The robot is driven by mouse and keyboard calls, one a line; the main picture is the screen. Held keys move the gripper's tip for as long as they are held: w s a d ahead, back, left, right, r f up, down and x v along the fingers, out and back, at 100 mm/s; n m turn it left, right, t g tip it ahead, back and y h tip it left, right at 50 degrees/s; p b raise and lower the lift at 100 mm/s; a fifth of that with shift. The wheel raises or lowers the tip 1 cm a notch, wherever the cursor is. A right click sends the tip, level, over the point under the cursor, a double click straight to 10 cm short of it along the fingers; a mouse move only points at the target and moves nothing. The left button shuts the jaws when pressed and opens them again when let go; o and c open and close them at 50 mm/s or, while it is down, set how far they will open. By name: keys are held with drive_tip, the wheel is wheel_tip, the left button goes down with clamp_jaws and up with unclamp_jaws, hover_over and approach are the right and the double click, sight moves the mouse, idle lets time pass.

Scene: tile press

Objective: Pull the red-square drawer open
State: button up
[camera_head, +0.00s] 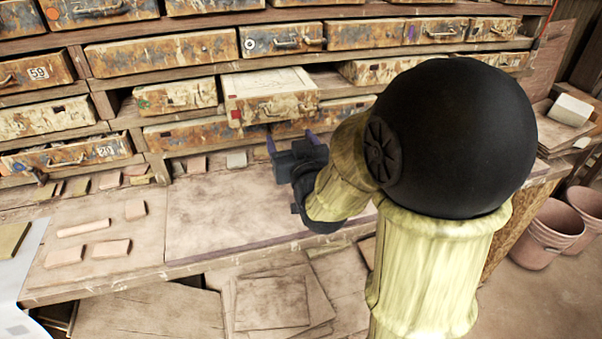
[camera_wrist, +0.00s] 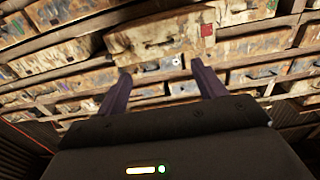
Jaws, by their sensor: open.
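The red-square drawer (camera_head: 278,108) is a stained, pale cream drawer with a small red square at the left of its front and a handle. It sticks out of the cabinet, well past its neighbours, with its pale top showing. It also shows in the wrist view (camera_wrist: 150,42), with the red square towards the right. My gripper (camera_head: 292,139) is below and in front of this drawer, above the bench. Its two dark purple fingers are apart with nothing between them, and they also show in the wrist view (camera_wrist: 160,70). The gripper is apart from the handle.
Small tiles (camera_head: 101,249) lie on the bench at left. The bench board (camera_head: 218,215) below the gripper is mostly clear. Buckets (camera_head: 546,236) stand at right.

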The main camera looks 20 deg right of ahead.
drive_tip(key=s+b, duration=0.7)
drive_tip(key=shift+b, duration=0.35)
drive_tip(key=shift+f, duration=0.1)
wheel_tip(320, 180, down, 16)
drive_tip(key=s+g, duration=0.2)
drive_tip(key=g, duration=0.6)
drive_tip(key=s+f+g, duration=0.8)
drive_tip(key=s+f, duration=0.2)
wheel_tip(320, 180, up, 15)
drive_tip(key=p, duration=1.4)
drive_tip(key=shift+w+f+t+p, duration=0.15)
drive_tip(key=shift+w+t+p, duration=0.15)
drive_tip(key=shift+w+p, duration=0.1)
